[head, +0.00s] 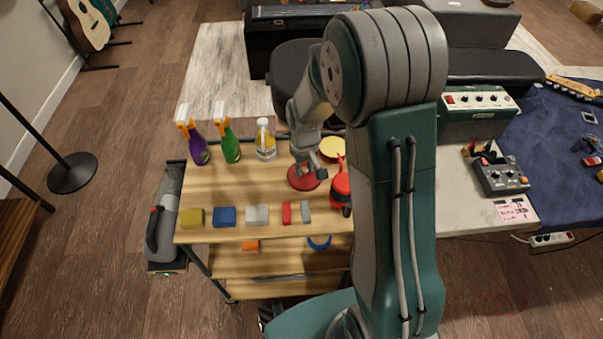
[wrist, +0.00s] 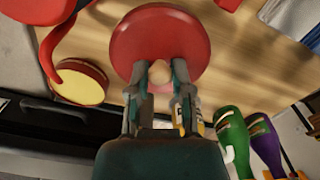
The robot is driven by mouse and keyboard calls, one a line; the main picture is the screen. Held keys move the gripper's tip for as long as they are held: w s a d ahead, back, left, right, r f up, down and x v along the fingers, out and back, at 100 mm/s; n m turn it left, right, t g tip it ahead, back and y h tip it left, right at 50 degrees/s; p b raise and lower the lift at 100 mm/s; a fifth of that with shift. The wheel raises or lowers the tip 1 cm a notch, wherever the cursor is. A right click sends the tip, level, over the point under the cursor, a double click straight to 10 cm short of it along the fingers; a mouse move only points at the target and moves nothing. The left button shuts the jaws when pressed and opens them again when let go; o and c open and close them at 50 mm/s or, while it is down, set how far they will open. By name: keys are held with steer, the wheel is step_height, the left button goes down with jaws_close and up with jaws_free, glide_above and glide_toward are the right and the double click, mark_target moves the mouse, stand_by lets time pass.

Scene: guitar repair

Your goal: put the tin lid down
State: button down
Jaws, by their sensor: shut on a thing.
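The tin lid (head: 300,184) is a round red disc over the wooden top of the cart, toward its right side. It also shows in the wrist view (wrist: 160,40), with a small tan knob (wrist: 159,72) at its middle. My gripper (head: 308,167) is above the lid, and its two fingers (wrist: 159,88) are shut on the knob from both sides. I cannot tell whether the lid touches the wood. A round red-rimmed thing with a yellow face (head: 332,147), perhaps the tin, stands just behind and right of the lid; it also shows in the wrist view (wrist: 80,84).
Several coloured blocks (head: 224,216) line the front edge. A red object (head: 341,186) is close right of the lid. Bare wood (head: 235,185) lies to the left.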

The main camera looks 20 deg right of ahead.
mark_target(302, 166)
steer(key=w+f, duration=0.2)
steer(key=f, duration=0.1)
steer(key=shift+w, duration=0.25)
step_height(302, 166, down, 3)
steer(key=shift+w+f, duration=0.15)
steer(key=c, duration=0.5)
jaws_free()
steer(key=shift+c, duration=0.2)
